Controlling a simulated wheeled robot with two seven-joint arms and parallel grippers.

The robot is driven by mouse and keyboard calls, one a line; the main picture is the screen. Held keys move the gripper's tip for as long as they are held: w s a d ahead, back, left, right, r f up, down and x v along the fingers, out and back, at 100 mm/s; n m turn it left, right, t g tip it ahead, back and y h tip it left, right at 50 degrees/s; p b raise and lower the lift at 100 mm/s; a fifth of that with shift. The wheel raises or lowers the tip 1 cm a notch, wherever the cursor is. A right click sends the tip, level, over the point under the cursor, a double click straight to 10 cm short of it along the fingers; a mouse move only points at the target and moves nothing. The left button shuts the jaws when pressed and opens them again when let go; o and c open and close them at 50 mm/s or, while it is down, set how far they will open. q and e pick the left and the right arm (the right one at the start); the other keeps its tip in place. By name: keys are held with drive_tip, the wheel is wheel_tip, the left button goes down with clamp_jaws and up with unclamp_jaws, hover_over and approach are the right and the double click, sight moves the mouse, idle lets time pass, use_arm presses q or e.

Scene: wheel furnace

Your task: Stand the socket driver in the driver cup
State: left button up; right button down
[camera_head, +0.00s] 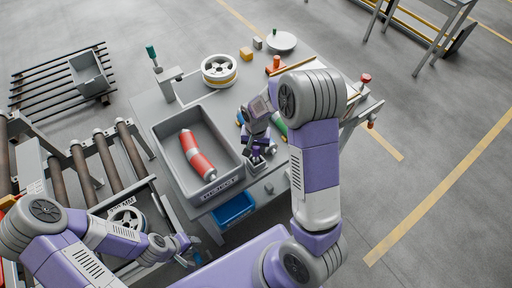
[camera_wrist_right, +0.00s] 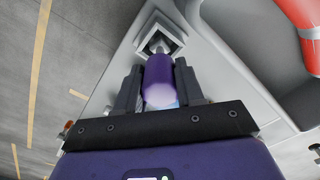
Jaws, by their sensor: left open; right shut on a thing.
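The socket driver (camera_wrist_right: 160,78) has a purple handle and a grey lower end. My right gripper (camera_wrist_right: 160,88) is shut on its handle. The driver cup (camera_wrist_right: 178,32) is a small grey square holder, and the driver's lower end shows within its opening. I cannot tell how deep it sits. In the head view my right gripper (camera_head: 257,143) is over the cup (camera_head: 256,164) near the table's front edge, partly hiding the driver. My left gripper (camera_head: 188,246) is open and empty, low in front of the table.
A grey reject bin (camera_head: 216,187) holding a red cylinder (camera_head: 197,155) stands left of the cup. A white and yellow wheel (camera_head: 219,70) and small blocks lie farther back. A blue bin (camera_head: 234,210) hangs below the table. Rollers (camera_head: 105,165) stand at the left.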

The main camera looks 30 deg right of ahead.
drive_tip(key=shift+f+b, duration=0.5)
drive_tip(key=shift+f, duration=0.2)
drive_tip(key=c, duration=0.6)
unclamp_jaws()
wheel_tip(320, 180, up, 8)
drive_tip(key=shift+f+p, duration=0.2)
drive_tip(key=shift+p, duration=0.3)
